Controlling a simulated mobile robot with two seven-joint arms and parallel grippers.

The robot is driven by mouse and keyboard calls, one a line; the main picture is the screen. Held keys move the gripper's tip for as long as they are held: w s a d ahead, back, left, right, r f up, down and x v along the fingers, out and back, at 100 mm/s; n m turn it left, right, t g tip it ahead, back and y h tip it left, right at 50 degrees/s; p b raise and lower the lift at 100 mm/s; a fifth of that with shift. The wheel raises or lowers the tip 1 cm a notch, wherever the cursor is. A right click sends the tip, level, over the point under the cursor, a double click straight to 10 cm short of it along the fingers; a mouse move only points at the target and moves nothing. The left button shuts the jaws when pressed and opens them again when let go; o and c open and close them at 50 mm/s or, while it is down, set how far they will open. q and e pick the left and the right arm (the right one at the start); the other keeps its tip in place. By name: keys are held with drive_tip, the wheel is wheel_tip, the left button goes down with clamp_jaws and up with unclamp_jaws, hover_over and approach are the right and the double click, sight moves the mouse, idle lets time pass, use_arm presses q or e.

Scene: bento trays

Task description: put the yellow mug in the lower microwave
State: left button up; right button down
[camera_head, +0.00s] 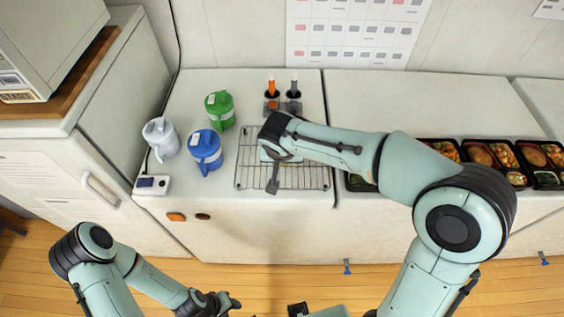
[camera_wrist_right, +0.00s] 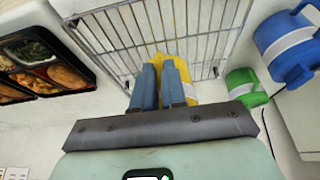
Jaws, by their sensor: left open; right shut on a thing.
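The yellow mug (camera_wrist_right: 180,78) shows in the right wrist view between the blue fingers of my right gripper (camera_wrist_right: 163,70), which is shut on it. It is at the wire rack (camera_head: 315,178); I cannot tell whether it touches the wires. In the head view my right wrist hides the mug. My left gripper (camera_head: 226,303) is open and empty, low in the head view in front of the counter. A pale box-shaped appliance (camera_head: 40,40) stands on a wooden board at upper left; I cannot tell whether it is a microwave. No lower microwave can be made out.
A blue jug (camera_head: 206,150), a green jug (camera_head: 219,110) and a white jug (camera_head: 160,138) stand left of the rack. Two small bottles (camera_head: 271,95) stand behind it. Filled bento trays (camera_head: 490,158) line the counter at right. A handled cabinet (camera_head: 60,165) is at left.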

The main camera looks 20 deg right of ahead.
drive_tip(key=shift+f, duration=1.1)
drive_tip(key=shift+f, duration=0.15)
drive_tip(key=c, duration=1.2)
unclamp_jaws()
